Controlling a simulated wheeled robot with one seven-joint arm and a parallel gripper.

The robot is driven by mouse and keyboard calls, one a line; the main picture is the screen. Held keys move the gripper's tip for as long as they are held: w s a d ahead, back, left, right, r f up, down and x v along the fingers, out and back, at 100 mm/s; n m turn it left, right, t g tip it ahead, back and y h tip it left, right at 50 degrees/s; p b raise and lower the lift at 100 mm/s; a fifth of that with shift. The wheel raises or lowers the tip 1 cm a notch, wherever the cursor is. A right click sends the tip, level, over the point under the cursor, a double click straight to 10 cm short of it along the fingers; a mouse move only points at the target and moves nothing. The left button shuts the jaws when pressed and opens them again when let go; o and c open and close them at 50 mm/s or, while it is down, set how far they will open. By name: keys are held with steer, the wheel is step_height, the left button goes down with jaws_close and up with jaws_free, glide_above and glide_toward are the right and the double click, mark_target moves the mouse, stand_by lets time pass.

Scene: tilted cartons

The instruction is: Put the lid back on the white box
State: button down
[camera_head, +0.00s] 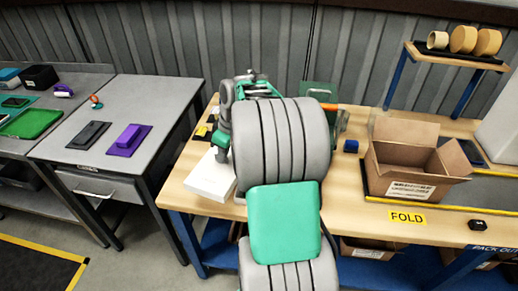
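A white box-like piece (210,178) lies on the wooden bench at the left of my arm, with a plain white top. Its right side is partly hidden by my arm, and I cannot tell whether it is the box, its lid or both. My grey and green arm reaches over the bench and covers much of its middle. The arm's far end, with my gripper (222,150), is seen small just above and behind the white piece. Its fingers are too small and too covered to read, and I cannot tell whether they touch it.
An open brown carton (405,182) stands on the right of the bench, beside a small blue block (351,146). A green panel (319,94) stands behind my arm. A raised shelf (455,56) holds tape rolls. A grey table (130,110) on the left holds a purple item (127,140).

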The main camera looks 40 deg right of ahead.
steer(key=s+d+f+n+p, duration=0.1)
steer(key=s+d+f, duration=0.1)
steer(key=d, duration=0.3)
steer(key=s+d+f+n, duration=0.1)
steer(key=s+d, duration=0.2)
steer(key=d, duration=0.3)
steer(key=shift+n+y, duration=0.3)
steer(key=shift+s+d+f+b+x, duration=0.1)
steer(key=shift+s+d+b+x, duration=0.1)
steer(key=shift+b+x, duration=0.75)
steer(key=shift+s+d+f+b+x, duration=0.1)
steer(key=shift+s+b+x, duration=0.15)
steer(key=shift+b+x, duration=0.7)
steer(key=shift+s+d+f+b+x, duration=0.15)
steer(key=shift+b+x, duration=0.3)
steer(key=shift+x, duration=1)
steer(key=shift+f, duration=0.1)
steer(key=c, duration=1.6)
jaws_free()
steer(key=shift+o, duration=0.2)
steer(key=w+a+p+v, duration=0.1)
steer(key=p+v, duration=0.4)
steer(key=v, duration=0.9)
steer(key=shift+w+r, duration=0.3)
steer(key=shift+r, duration=0.3)
